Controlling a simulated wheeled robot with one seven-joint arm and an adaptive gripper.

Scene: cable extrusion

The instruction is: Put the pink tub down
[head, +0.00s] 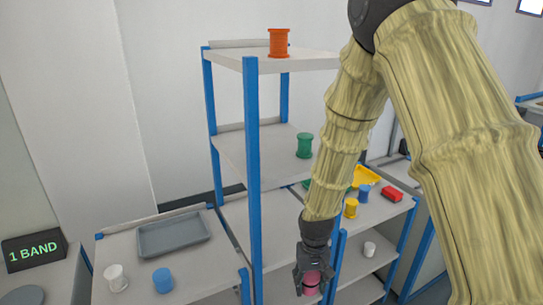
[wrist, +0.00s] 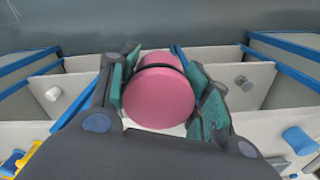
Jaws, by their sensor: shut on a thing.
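The pink tub (wrist: 158,98) sits between the two finger pads of my gripper (wrist: 165,92) in the wrist view, with a pad against each side. Its round pink face fills the middle of that view. In the head view the pink tub (head: 311,283) shows low in the picture, partly hidden by the fingers of my gripper (head: 312,278). My gripper is shut on it, in front of the blue-framed shelving. Whether the tub touches any surface below cannot be told.
Blue-framed shelving (head: 250,160) holds an orange spool (head: 279,43) and a green spool (head: 304,145). The left table has a grey tray (head: 174,236), a white spool (head: 116,278) and a blue spool (head: 162,280). At right are a yellow spool (head: 351,208) and a red block (head: 392,194).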

